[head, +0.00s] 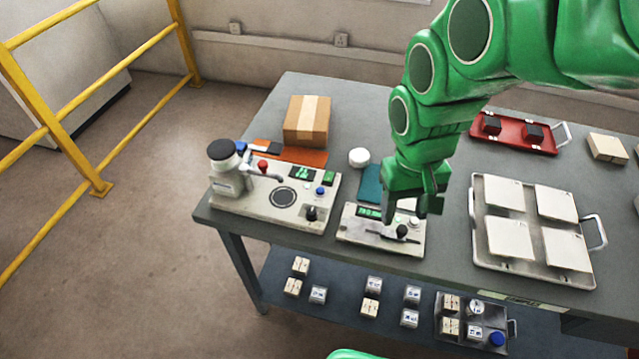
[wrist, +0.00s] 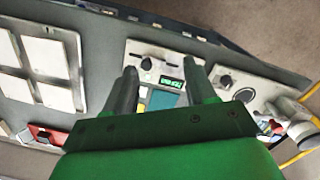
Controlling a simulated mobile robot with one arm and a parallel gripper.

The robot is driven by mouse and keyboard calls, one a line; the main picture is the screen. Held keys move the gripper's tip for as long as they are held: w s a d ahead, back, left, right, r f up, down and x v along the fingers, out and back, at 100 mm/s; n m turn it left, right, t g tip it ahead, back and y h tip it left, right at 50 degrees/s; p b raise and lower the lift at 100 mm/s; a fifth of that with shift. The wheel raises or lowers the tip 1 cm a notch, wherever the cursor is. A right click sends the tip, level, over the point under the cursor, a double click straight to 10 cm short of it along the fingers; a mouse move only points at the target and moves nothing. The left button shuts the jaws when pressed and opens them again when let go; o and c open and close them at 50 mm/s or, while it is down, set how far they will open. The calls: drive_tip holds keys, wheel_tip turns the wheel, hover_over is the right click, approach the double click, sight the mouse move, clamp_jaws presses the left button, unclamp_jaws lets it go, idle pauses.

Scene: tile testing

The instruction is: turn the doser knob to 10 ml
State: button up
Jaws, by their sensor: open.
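The doser appears to be the pale unit with a bottle and spout (head: 262,207) at the table's left front. Its black knob (head: 310,213) is at the front right corner. In the wrist view the doser (wrist: 262,92) is at right, with the knob (wrist: 225,81) just beyond the right finger. The knob's setting and the small display's reading are too small to read. My gripper (head: 410,212) is open and empty above the neighbouring slider unit (head: 352,236), right of the doser. In the wrist view my gripper's fingers (wrist: 161,84) straddle that unit's green display, apart from the knob.
A metal tray with pale tiles (head: 487,262) stands to the right. A cardboard box (head: 306,121) and a white round container (head: 359,157) are behind the units. A red tray (head: 513,134) lies at the back right. Small blocks sit on the lower shelf (head: 335,275).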

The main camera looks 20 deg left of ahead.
drive_tip(key=w+a+f+n, duration=0.1)
drive_tip(key=w+a+f, duration=0.1)
drive_tip(key=a, duration=0.3)
drive_tip(key=w+a+f+n, duration=0.1)
drive_tip(key=w+a+f, duration=0.1)
drive_tip(key=a, duration=0.3)
drive_tip(key=n, duration=0.2)
hover_over(312, 211)
wheel_tip(312, 211, down, 3)
drive_tip(key=shift+f+t, duration=0.1)
drive_tip(key=shift+t, duration=0.2)
drive_tip(key=shift+f, duration=3.85)
drive_tip(key=shift+c, duration=0.3)
clamp_jaws()
